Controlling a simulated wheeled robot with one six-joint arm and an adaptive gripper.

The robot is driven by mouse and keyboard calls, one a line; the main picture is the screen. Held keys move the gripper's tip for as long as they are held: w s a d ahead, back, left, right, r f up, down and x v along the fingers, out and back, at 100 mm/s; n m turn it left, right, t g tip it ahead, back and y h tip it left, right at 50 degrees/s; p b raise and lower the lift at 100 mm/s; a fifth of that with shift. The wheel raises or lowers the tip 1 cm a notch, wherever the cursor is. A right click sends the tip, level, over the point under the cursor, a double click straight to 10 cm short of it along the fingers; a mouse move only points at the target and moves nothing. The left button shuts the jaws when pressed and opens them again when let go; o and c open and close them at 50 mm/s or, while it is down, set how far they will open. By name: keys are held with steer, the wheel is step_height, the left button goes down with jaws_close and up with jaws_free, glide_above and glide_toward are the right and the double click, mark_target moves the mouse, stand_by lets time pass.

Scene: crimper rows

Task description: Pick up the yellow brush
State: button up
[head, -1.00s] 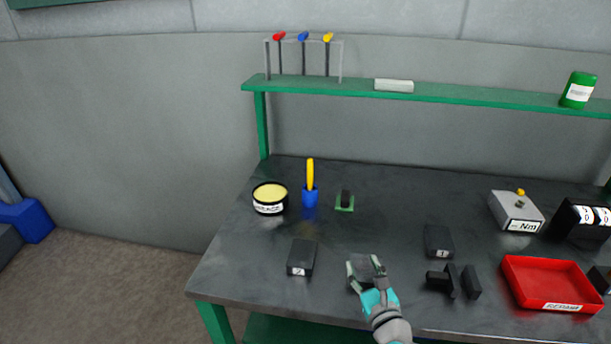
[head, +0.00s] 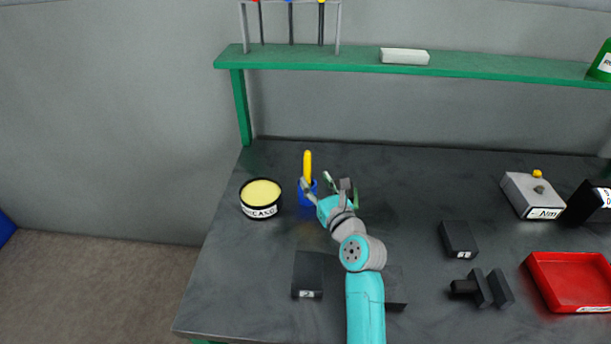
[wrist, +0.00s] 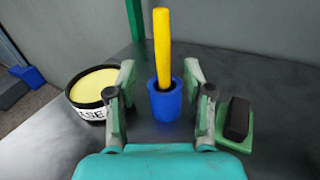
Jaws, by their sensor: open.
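The yellow brush (head: 308,166) stands upright in a blue cup (wrist: 164,104) on the dark workbench; only its yellow handle shows above the rim. In the wrist view the brush handle (wrist: 162,48) leans very slightly and lies between the fingers, farther off. My gripper (wrist: 161,85) is open and empty, with one finger on each side of the cup in the picture. In the head view my gripper (head: 325,184) is just in front of the cup and partly hides it.
A round grease tin (head: 262,193) stands left of the cup, near my left finger in the wrist view. A green-based black block (wrist: 237,122) lies to the right. Black blocks (head: 458,238) and a red tray (head: 567,282) lie farther right. A green shelf (head: 300,61) runs behind.

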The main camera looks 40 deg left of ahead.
mark_target(309, 170)
steer(key=shift+x, duration=3.5)
steer(key=shift+w+d+f, duration=0.1)
steer(key=shift+w, duration=0.05)
jaws_close()
